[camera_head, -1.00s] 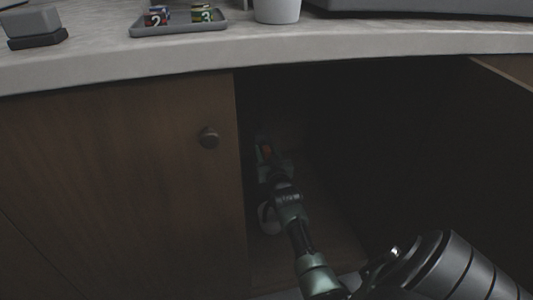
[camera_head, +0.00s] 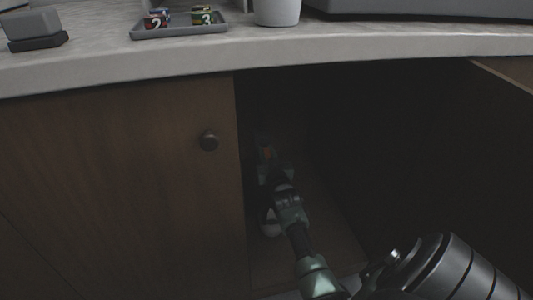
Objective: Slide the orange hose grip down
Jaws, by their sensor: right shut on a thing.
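My right arm reaches into the cabinet from the lower right. My right gripper (camera_head: 269,160) is at the orange grip and shut on it; the fingers are dim and hard to make out. The hose itself is lost in the dark. My left gripper is not in view.
An open door (camera_head: 505,75) stands at the right. Above is the grey countertop (camera_head: 120,62) with a tray (camera_head: 180,31) of numbered cans and a white cup (camera_head: 277,11).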

